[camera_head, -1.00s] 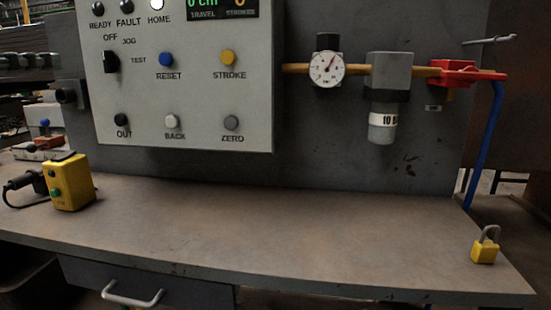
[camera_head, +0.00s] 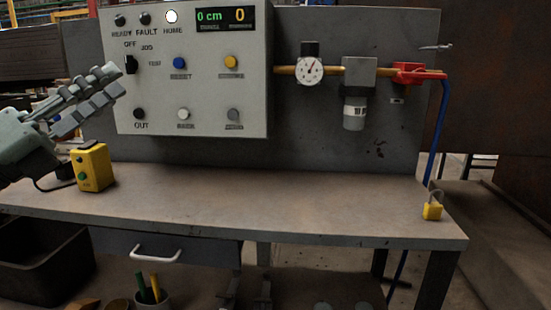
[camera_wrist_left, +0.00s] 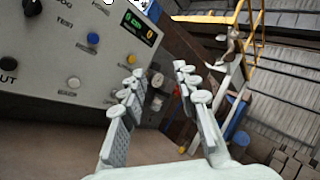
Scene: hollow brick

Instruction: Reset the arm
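The grey control panel (camera_head: 190,95) stands at the back of the workbench. The blue RESET button (camera_head: 181,62) is near its middle; it also shows in the left wrist view (camera_wrist_left: 93,39). The black selector knob (camera_head: 130,65) is to its left. The HOME lamp (camera_head: 171,17) is lit white, and the display (camera_head: 225,18) reads 0 cm and 0. My left gripper (camera_head: 114,80) is open and empty, in front of the panel's left edge, left of the blue button. In the left wrist view its fingers (camera_wrist_left: 156,84) are apart with nothing between them. My right gripper is out of view.
A yellow box (camera_head: 92,168) with a green button and a cable sits on the bench (camera_head: 270,205) below my left gripper. A yellow padlock (camera_head: 432,210) lies near the right end. A gauge (camera_head: 309,69) and a red valve (camera_head: 415,74) are right of the panel. The bench middle is clear.

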